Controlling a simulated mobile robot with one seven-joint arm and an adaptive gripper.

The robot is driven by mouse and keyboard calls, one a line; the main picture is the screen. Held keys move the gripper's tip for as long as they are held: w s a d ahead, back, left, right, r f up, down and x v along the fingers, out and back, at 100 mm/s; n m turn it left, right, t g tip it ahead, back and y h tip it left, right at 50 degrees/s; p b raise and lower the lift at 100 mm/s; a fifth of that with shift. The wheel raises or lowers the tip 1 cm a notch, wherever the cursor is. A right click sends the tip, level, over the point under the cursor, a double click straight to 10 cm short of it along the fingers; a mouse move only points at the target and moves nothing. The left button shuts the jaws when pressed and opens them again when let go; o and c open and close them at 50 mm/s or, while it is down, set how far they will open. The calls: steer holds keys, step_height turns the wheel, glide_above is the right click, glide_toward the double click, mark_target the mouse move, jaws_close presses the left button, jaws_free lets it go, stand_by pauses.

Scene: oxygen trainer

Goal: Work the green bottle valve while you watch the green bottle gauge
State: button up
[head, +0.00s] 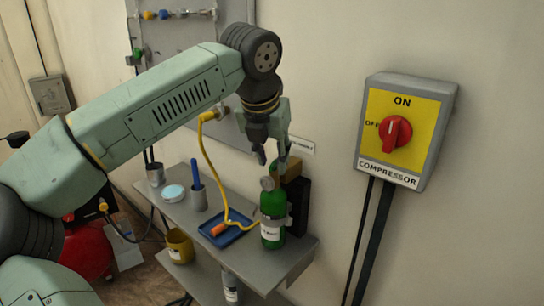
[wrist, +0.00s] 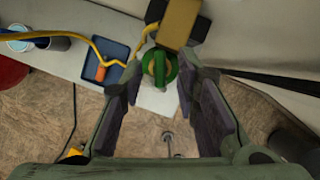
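The green bottle (head: 272,232) stands upright at the right end of the grey shelf, in a grey clamp. In the wrist view the green valve (wrist: 160,66) shows from above on the bottle, between the fingertips' directions. My gripper (head: 271,155) is open and empty, pointing down above the bottle top. In the wrist view my gripper (wrist: 158,82) has one finger on each side of the valve. Contact with it cannot be told.
A yellow hose (head: 211,152) runs from the wall panel to a blue tray (head: 240,231) left of the bottle. A grey cup (head: 199,201) stands further left. The compressor switch box (head: 440,130) is on the right wall.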

steer(key=v, duration=1.2)
